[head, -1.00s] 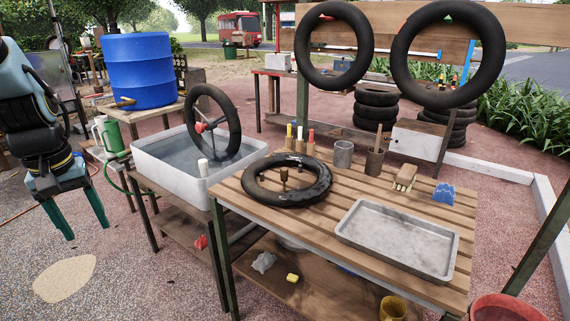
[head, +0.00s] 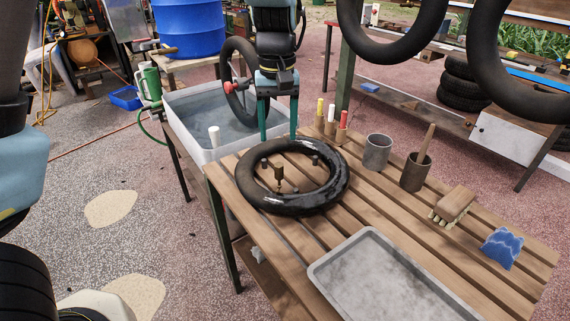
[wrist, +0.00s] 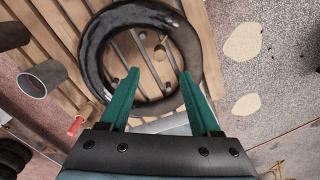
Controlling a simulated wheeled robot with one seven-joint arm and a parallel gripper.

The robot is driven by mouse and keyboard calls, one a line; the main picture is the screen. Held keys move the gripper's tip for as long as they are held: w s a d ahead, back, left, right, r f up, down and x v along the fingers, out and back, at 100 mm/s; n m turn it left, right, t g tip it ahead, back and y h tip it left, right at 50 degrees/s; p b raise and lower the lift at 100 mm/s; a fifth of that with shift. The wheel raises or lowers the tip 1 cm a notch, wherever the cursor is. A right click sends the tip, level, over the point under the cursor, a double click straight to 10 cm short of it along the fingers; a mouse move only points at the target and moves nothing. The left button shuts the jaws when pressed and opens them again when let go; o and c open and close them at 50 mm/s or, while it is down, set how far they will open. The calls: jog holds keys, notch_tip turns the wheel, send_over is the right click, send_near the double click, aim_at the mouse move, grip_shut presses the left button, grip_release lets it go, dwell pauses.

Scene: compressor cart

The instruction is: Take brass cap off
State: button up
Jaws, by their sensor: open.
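A black tyre ring (head: 255,193) lies flat on the slatted wooden bench. The brass cap (head: 278,171) stands upright inside the ring, near its middle. In the wrist view the brass cap (wrist: 159,53) shows as a small round piece within the tyre (wrist: 92,50). My gripper (head: 278,138) points down behind the tyre in the head view, with two green fingers apart and nothing between them. In the wrist view my gripper (wrist: 160,72) frames part of the ring, and the cap appears just beyond the fingertips. They are not touching it.
A water basin (head: 178,100) with an upright wheel stands behind left. Coloured markers (head: 331,118), a metal cup (head: 377,152), a brush pot (head: 415,172), a wooden brush (head: 454,205) and a blue sponge (head: 501,248) sit right of the tyre. A grey tray (head: 320,274) lies in front.

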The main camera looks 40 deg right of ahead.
aim_at(279, 165)
notch_tip(279, 165, down, 10)
jog(key=shift+s+a+f+p, duration=0.1)
jog(key=shift+p, duration=0.85)
grip_shut()
